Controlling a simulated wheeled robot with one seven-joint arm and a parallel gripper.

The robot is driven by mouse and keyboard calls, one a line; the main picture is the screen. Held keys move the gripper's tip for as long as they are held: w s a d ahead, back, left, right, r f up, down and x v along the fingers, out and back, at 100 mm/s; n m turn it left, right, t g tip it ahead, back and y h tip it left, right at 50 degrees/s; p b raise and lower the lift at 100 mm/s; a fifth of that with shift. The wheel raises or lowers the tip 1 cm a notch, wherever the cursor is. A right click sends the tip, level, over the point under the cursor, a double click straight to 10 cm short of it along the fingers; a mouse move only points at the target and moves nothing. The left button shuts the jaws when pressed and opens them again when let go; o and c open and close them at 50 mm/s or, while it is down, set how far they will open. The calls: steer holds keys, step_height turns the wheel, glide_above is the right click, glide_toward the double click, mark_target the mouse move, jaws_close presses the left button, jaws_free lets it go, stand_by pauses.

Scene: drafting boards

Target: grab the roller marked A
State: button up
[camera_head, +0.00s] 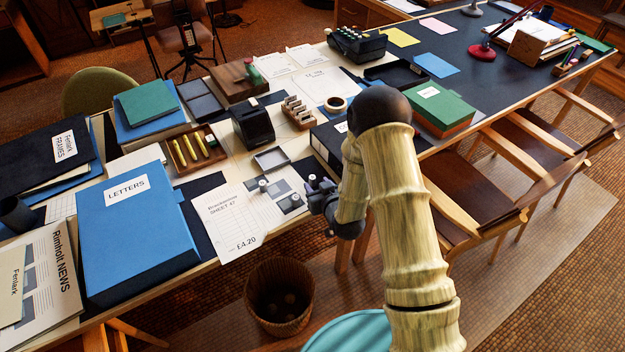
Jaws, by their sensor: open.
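My gripper (318,198), dark and small in this view, is at the table's front edge, to the right of a sheet with grey patches (281,192). Its jaws are open, though the gap between them is hard to make out. Small pale-topped pieces that may be rollers stand on or by that sheet: one at its left (262,186) and one nearer my gripper (296,200). Another pale piece (312,181) shows right by the gripper, and I cannot tell whether they touch. No letter A can be read on any of them. My arm hides part of the table edge.
A small grey tray (271,159), a black dispenser (252,124) and a rack of stamps (298,112) stand behind. A blue LETTERS box (135,235) and price sheet (232,221) lie left. A wicker basket (279,297) stands below; chairs (475,195) stand right.

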mark_target(313, 178)
steer(key=shift+w+a+f, duration=0.2)
steer(key=shift+w, duration=0.2)
steer(key=shift+p+x, duration=0.5)
steer(key=shift+x, duration=2.15)
steer(key=shift+d, duration=0.15)
steer(key=shift+r, duration=0.1)
jaws_close()
